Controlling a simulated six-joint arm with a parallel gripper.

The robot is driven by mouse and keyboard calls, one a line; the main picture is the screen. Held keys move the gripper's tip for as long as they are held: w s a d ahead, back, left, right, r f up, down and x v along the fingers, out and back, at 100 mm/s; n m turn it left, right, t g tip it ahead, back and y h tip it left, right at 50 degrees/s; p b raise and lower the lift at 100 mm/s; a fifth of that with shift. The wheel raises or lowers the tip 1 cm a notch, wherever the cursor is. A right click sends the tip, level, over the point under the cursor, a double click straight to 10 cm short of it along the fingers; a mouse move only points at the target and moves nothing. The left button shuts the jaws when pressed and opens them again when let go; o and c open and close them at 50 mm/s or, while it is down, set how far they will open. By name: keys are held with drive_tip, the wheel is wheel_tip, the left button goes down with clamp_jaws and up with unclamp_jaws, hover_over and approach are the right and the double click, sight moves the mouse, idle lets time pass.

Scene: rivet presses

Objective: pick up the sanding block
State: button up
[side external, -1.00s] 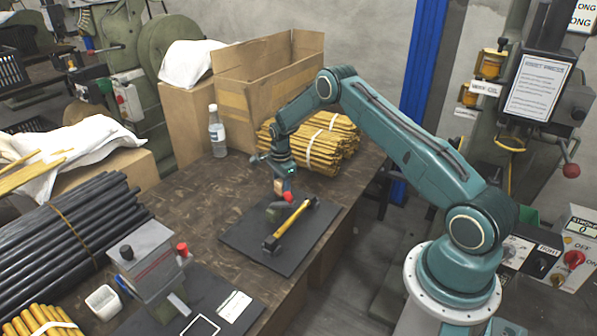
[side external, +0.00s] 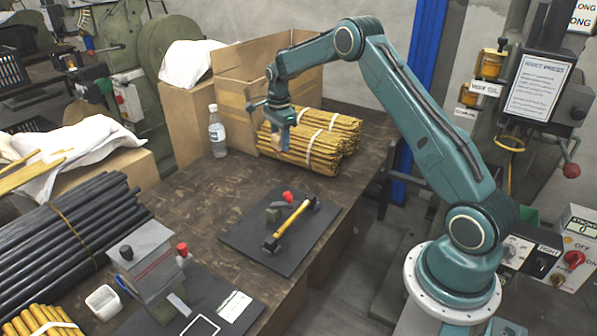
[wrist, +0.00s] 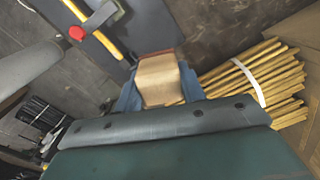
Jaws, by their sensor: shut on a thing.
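The sanding block (wrist: 162,82) is a tan wooden block with a reddish-brown edge. In the wrist view it sits between the blue fingers of my gripper (wrist: 161,92), which is shut on it. In the side view my gripper (side external: 282,132) holds the block (side external: 279,143) raised, in front of the bundled yellow sticks and well above the dark mat (side external: 243,236). The block is small and partly hidden by the fingers there.
A hammer with a yellow handle (side external: 291,224) and a small red-topped tool (side external: 273,213) lie on the mat. Bundled yellow sticks (side external: 335,150), a water bottle (side external: 217,133) and an open cardboard box (side external: 232,107) stand behind. The bench between bottle and mat is clear.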

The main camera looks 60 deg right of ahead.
drive_tip(key=shift+r, duration=1)
drive_tip(key=o, duration=0.3)
drive_tip(key=shift+c, duration=0.6)
drive_tip(key=shift+s+a+f, duration=0.35)
drive_tip(key=shift+s+f, duration=0.2)
drive_tip(key=shift+f, duration=0.1)
drive_tip(key=s+a+f, duration=0.5)
drive_tip(key=s+f, duration=0.1)
drive_tip(key=s, duration=0.4)
drive_tip(key=shift+a+f, duration=0.2)
drive_tip(key=shift+f, duration=0.15)
drive_tip(key=shift+f, duration=0.1)
